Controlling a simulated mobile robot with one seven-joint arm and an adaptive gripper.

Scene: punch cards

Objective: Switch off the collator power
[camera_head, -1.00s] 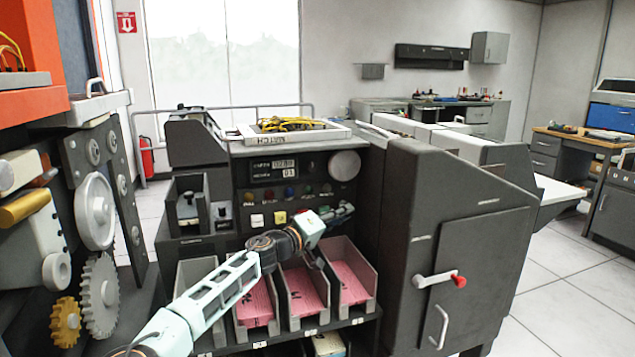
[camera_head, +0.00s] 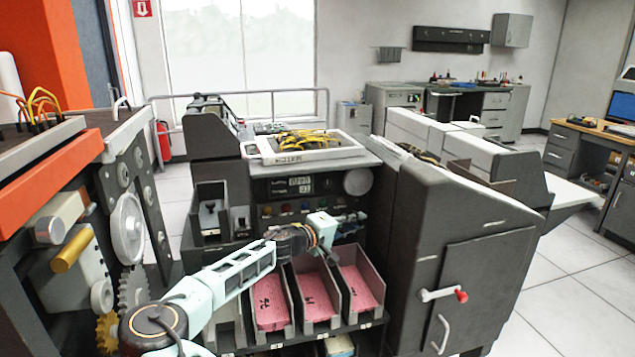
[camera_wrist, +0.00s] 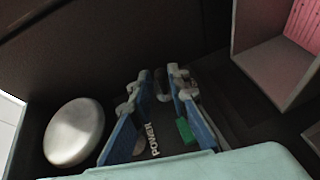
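The collator (camera_head: 450,235) is a dark grey cabinet with a control panel, a lit display (camera_head: 290,187) and a round pale knob (camera_head: 358,182). My gripper (camera_head: 350,217) is at the panel's right side, below the knob, and hides part of it. In the wrist view its two blue fingers (camera_wrist: 163,85) are apart. The white POWER label (camera_wrist: 152,140) shows between them. A small metallic piece (camera_wrist: 162,92), perhaps the power switch, lies between the fingertips; I cannot tell whether they touch it. The knob (camera_wrist: 75,132) is left of the fingers.
Bins with pink cards (camera_head: 314,300) stand just below my gripper. A bin wall (camera_wrist: 275,75) is close on the right in the wrist view. A tray of yellow cables (camera_head: 305,148) is on top. A machine with gears (camera_head: 130,230) stands at left.

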